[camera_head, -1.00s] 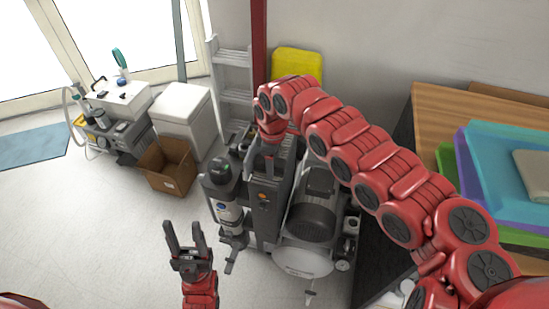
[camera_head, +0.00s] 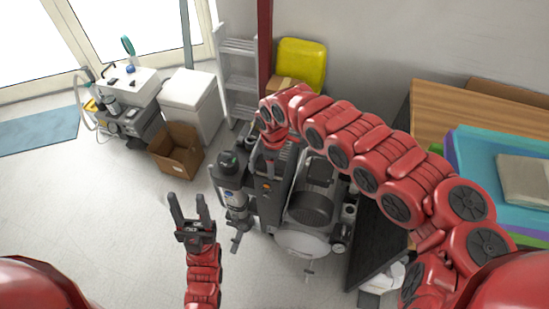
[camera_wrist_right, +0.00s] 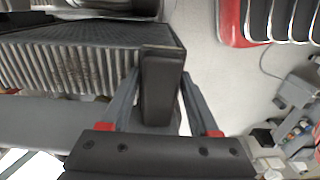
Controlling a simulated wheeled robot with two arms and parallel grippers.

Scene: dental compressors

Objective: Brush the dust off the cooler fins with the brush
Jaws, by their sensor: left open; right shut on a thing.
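The compressor unit (camera_head: 312,207) stands on the floor in the middle of the head view, with a dark upright cooler housing on its left side. Grey upright cooler fins (camera_wrist_right: 60,68) show at the left of the right wrist view; I cannot make out dust on them. My right gripper (camera_head: 272,143) is over the top of the housing. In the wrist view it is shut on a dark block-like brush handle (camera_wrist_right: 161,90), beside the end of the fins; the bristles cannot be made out. My left gripper (camera_head: 189,208) is open and empty, left of the compressor and apart from it.
A cardboard box (camera_head: 176,150), a white bin (camera_head: 192,100) and a dental cart (camera_head: 128,90) stand at the left. A ladder (camera_head: 238,75) and yellow container (camera_head: 301,62) are behind. A wooden table (camera_head: 450,100) with trays is at right.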

